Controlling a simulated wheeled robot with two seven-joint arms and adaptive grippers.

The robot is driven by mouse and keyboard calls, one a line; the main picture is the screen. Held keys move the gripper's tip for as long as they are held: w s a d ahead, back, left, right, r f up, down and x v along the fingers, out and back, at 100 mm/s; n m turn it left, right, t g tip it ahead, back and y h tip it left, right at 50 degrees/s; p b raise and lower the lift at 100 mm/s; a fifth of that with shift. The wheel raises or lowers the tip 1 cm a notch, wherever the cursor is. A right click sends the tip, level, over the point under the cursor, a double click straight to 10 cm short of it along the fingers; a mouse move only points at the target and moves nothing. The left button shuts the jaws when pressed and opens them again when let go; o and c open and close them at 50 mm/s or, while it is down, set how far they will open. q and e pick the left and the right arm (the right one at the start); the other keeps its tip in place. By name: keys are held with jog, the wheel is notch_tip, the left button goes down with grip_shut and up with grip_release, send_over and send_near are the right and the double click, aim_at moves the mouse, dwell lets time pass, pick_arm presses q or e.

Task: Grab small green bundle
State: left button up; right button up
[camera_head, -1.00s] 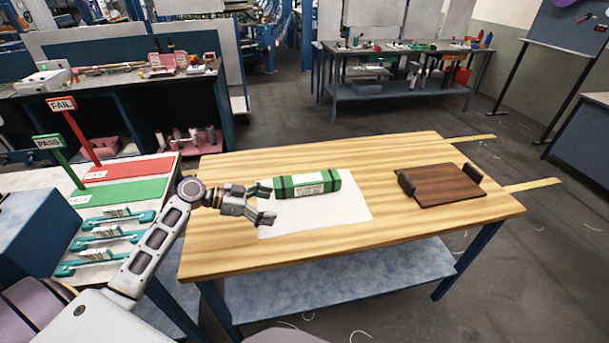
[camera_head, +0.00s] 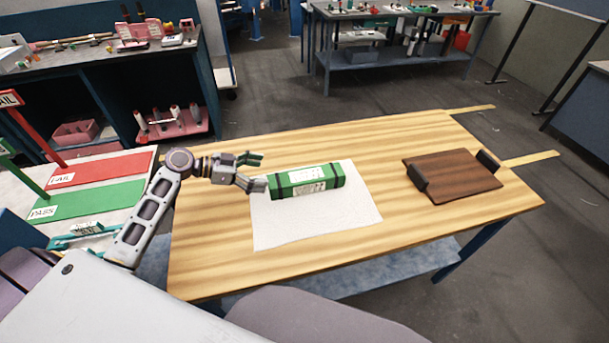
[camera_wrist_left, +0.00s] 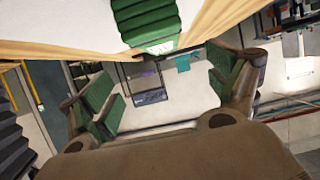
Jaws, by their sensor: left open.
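The green bundle (camera_head: 306,181), with dark bands and a pale label, lies on a white sheet (camera_head: 300,222) on the wooden table. My left gripper (camera_head: 262,171) is open and empty at the bundle's left end. One finger is close to that end; I cannot tell whether it touches. In the left wrist view, the bundle (camera_wrist_left: 146,20) shows at the top, beyond and above the spread fingers of the left gripper (camera_wrist_left: 165,92), with nothing between them. My right gripper is not in view.
A dark wooden board with two upright blocks (camera_head: 452,178) lies on the table's right side. Bare tabletop (camera_head: 385,160) separates it from the sheet. Red (camera_head: 98,167) and green (camera_head: 88,199) PASS/FAIL panels lie at left. A cluttered bench (camera_head: 400,25) stands behind.

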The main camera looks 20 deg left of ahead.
pick_arm(q)
jog(key=shift+r, duration=0.1)
dwell(0.3)
jog(key=p, duration=0.2)
send_near(305, 175)
jog(key=shift+x, duration=1.6)
jog(key=shift+p+x, duration=0.4)
jog(key=shift+x, duration=0.75)
jog(key=shift+p+x, duration=0.35)
jog(key=shift+x, duration=1.1)
